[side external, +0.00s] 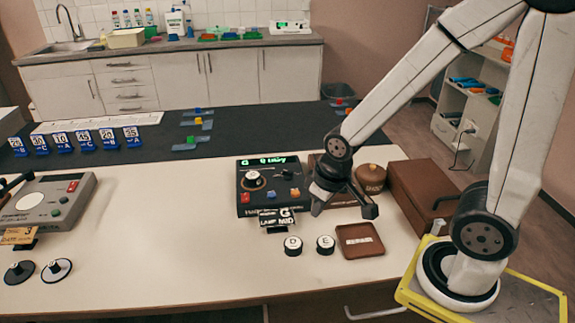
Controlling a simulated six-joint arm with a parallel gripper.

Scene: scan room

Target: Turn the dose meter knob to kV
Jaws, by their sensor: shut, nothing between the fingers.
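The dose meter (270,188) is a dark box with a lit green display along its top, standing on the white table in the side external view. Its display text is too small to read surely. A round white-topped knob (254,176) sits on the left of its face. Which mark the knob points at cannot be told. My gripper (318,207) is shut and empty, just right of the meter's front right corner and apart from the knob. Small label plates (277,217) stand at the meter's front edge, partly close behind my gripper.
Two round knobs marked D (293,246) and E (325,245) and a brown tray (360,240) lie in front. A round brown pot (371,178) and a brown case (425,195) stand right. A grey device (45,208) stands left. The table between is clear.

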